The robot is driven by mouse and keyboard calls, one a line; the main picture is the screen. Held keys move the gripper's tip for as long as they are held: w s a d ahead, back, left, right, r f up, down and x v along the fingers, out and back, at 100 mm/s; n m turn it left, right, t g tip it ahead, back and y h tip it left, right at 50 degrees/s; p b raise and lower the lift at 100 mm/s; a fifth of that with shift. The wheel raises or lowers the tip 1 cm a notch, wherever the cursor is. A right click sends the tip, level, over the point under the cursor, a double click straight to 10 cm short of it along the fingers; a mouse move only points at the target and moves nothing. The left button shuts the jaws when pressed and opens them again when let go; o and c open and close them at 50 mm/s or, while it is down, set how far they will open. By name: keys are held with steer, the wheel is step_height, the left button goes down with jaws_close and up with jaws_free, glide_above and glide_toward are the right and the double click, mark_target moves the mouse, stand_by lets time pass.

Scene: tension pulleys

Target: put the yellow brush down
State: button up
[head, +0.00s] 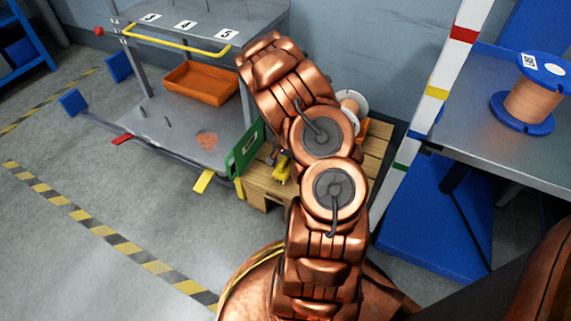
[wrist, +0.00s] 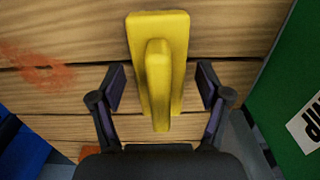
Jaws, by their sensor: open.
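The yellow brush (wrist: 158,65) lies on the wooden boards (wrist: 70,80) in the wrist view, with its raised handle toward my gripper. My gripper (wrist: 160,84) is open, with one finger on each side of the handle and a visible gap on both sides. In the head view the brush (head: 283,171) shows in part on the low wooden pallet (head: 256,190), beside my arm. My arm hides most of the gripper there.
A green sign (head: 245,150) stands at the pallet's left edge; it is also close on the right in the wrist view (wrist: 300,75). A grey shelf cart (head: 180,140) with an orange tray (head: 201,83) stands left. A copper spool (head: 352,103) is behind my arm.

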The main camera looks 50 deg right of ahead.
step_height(320, 180, up, 12)
steer(key=p, duration=0.4)
steer(key=shift+r, duration=0.1)
steer(key=s+a+r+n+g+y, duration=0.1)
steer(key=s+a+r+n, duration=0.25)
steer(key=a+r, duration=0.65)
steer(key=s+a+r+n+g, duration=0.1)
steer(key=s+a+r+n, duration=0.25)
steer(key=a+r, duration=0.6)
steer(key=s+a+r+n+g, duration=0.1)
steer(key=s+a+n, duration=0.3)
steer(key=s, duration=0.5)
steer(key=s+a+r+n, duration=0.3)
steer(key=s+a, duration=0.6)
steer(key=shift+s+n+g+h, duration=0.15)
steer(key=shift+n+g+h, duration=0.25)
steer(key=shift+r, duration=0.1)
